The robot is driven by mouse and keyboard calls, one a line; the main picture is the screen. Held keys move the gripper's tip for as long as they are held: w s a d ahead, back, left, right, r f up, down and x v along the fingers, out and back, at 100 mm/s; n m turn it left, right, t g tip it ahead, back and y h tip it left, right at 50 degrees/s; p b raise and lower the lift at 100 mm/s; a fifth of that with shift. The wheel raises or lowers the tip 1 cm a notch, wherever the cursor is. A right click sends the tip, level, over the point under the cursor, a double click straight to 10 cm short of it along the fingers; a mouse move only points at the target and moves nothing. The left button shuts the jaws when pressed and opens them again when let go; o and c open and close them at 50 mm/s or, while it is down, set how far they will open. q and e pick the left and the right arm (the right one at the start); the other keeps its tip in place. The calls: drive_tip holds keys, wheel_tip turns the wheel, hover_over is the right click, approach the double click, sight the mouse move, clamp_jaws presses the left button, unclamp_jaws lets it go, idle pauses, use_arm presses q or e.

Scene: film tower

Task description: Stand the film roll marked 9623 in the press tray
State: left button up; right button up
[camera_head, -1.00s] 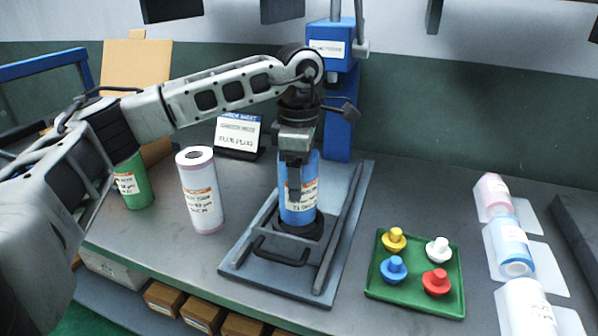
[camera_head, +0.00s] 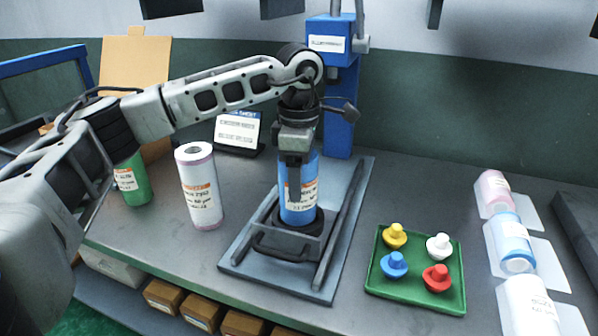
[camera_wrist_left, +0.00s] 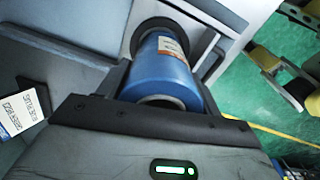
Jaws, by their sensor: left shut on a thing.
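A blue film roll (camera_head: 298,208) with a white and orange label stands upright, its lower end at the dark round seat of the press tray (camera_head: 283,254). The label is too small to read. My left gripper (camera_head: 293,162) is at the top of this roll, pointing down and shut on it. In the left wrist view the blue roll (camera_wrist_left: 168,72) lies in front of the palm, its far end at a black ring (camera_wrist_left: 160,27). My right gripper is not in view.
The blue press column (camera_head: 338,115) stands behind. A white-pink roll (camera_head: 200,188) and a green roll (camera_head: 132,182) stand to the left. A green tray (camera_head: 415,300) with coloured knobs lies right, before several rolls on cradles, including a light blue one (camera_head: 512,240).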

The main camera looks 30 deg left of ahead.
use_arm(q)
drive_tip(key=shift+f+b, duration=0.65)
drive_tip(key=shift+f, duration=0.35)
drive_tip(key=shift+f, duration=0.4)
drive_tip(key=shift+b, duration=0.3)
drive_tip(key=o, duration=1.4)
drive_tip(key=shift+f, duration=0.1)
drive_tip(key=shift+c, duration=0.2)
